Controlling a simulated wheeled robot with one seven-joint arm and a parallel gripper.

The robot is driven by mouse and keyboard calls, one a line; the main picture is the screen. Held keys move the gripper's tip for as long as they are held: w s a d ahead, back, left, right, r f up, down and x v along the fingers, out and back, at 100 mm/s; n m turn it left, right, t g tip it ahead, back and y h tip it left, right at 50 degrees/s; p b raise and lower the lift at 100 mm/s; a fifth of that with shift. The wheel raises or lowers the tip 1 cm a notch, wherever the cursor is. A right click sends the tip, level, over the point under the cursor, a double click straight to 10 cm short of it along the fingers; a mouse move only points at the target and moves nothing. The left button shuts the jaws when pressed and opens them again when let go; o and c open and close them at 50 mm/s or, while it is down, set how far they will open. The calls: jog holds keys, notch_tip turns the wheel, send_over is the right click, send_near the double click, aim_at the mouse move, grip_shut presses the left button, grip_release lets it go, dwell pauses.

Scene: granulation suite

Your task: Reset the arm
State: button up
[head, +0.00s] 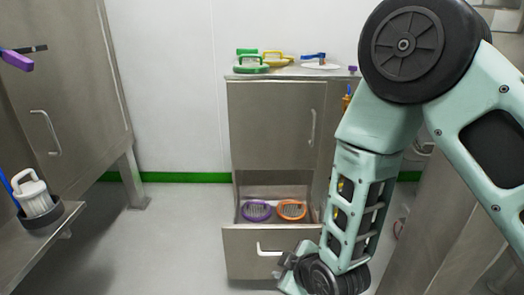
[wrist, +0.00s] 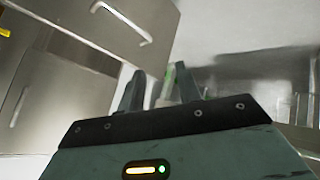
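My arm comes in from the right in the head view, bent downward. My gripper (head: 286,264) is low in front of the cabinet, beside the handle of the pulled-out drawer (head: 242,262); I cannot tell whether it touches the drawer. In the wrist view my gripper (wrist: 160,76) shows two fingers spread apart with nothing held between them. The drawer holds a purple round sieve-like item (head: 257,210) and an orange one (head: 291,209), side by side.
The steel cabinet (head: 275,125) has a shut upper door and green, yellow and blue-handled items on top. A left shelf (head: 35,240) bears a white-handled item (head: 35,195) in a dark ring. Another steel unit (head: 435,240) stands at right. The floor (head: 165,240) between is clear.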

jog(key=s+d+r+m+g+h+p, duration=0.1)
jog(key=s+d+r+m+g+h, duration=0.25)
jog(key=s+r, duration=0.65)
jog(key=s+d+r+m+g+p, duration=0.15)
jog(key=s+d+r+g, duration=0.35)
jog(key=s+r, duration=0.55)
notch_tip(320, 180, up, 36)
jog(key=p, duration=3.4)
jog(key=shift+w+d+f+t, duration=0.15)
jog(key=shift+d+f+t, duration=0.1)
jog(key=shift+t, duration=0.1)
